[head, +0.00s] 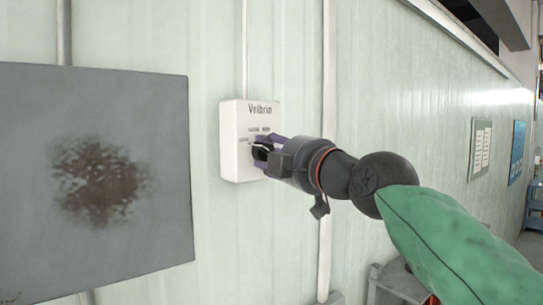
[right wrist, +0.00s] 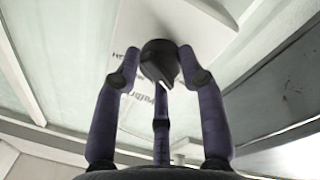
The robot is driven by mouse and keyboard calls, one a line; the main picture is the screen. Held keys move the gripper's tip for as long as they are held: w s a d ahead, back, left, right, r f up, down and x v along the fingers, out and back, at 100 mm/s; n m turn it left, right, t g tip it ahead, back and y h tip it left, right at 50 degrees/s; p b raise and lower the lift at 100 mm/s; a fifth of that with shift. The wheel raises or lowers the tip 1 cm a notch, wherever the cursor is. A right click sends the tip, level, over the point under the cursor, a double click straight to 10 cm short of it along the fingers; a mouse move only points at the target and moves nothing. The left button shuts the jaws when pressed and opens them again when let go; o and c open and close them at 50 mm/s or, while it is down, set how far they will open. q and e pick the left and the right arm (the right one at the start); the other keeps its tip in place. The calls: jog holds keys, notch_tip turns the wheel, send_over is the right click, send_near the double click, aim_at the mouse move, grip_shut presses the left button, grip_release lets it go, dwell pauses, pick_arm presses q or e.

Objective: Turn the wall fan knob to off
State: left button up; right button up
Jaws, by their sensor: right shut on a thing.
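The wall fan control is a white box (head: 235,150) marked "Velbrin", fixed to the pale green wall. Its black knob (right wrist: 158,62) shows in the right wrist view, with a white line on it. My right gripper (head: 262,152) is at the box front, its purple fingers shut around the knob. The right wrist view also shows the fingers (right wrist: 160,75) on either side of the knob and one behind it. In the head view the gripper hides most of the knob and part of the box's printed labels. My left gripper is not in view.
A grey panel (head: 150,200) with a brown stain stands left of the box. A vertical conduit (head: 329,90) runs down the wall right of the box. Notice boards (head: 480,148) hang farther right. A grey object (head: 395,283) stands low by the wall, below my right arm.

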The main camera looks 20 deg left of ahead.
jog(key=shift+w+a+f, duration=0.15)
jog(key=shift+a+f, duration=0.05)
jog(key=shift+f, duration=0.2)
jog(key=o, duration=1)
jog(key=shift+c, duration=0.2)
jog(key=shift+o, duration=0.9)
jog(key=shift+w+d+r, duration=0.1)
jog(key=shift+w+r, duration=0.05)
jog(key=r+v, duration=0.1)
jog(key=v, duration=1.1)
jog(key=shift+f, duration=0.4)
